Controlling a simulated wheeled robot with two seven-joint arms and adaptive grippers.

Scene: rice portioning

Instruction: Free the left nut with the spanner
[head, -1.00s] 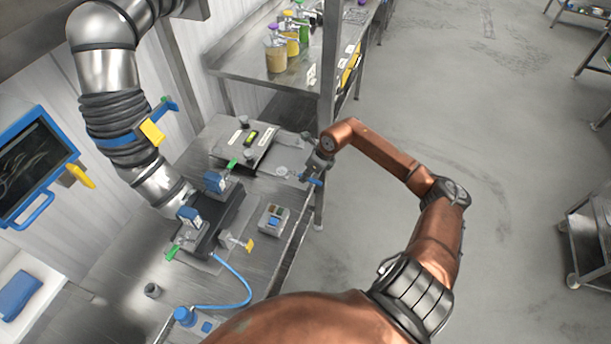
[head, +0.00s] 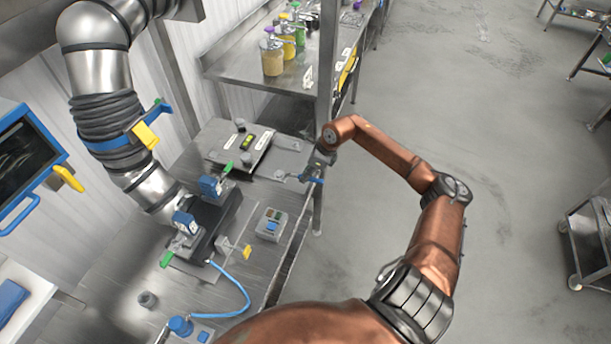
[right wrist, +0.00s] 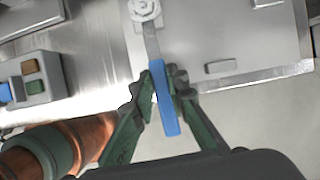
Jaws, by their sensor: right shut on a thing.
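My right gripper (head: 316,172) is at the right edge of the steel bench. In the right wrist view, its green fingers (right wrist: 162,92) are shut on the blue handle (right wrist: 165,105) of the spanner. The spanner's grey shank (right wrist: 152,42) points up the picture to a round nut (right wrist: 145,8) on a grey plate. The spanner's head is at this nut; I cannot tell how fully it sits around it. In the head view the blue handle (head: 311,180) shows beside the gripper. I cannot tell which nut is the left one. My left gripper is out of view.
A grey cover with labels (head: 226,150) lies on the bench. A button box (head: 270,224) stands nearer, also in the wrist view (right wrist: 36,78). Blue clamps (head: 210,188) hold a dark block beneath a big steel duct (head: 98,75). A post (head: 326,70) rises behind the gripper.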

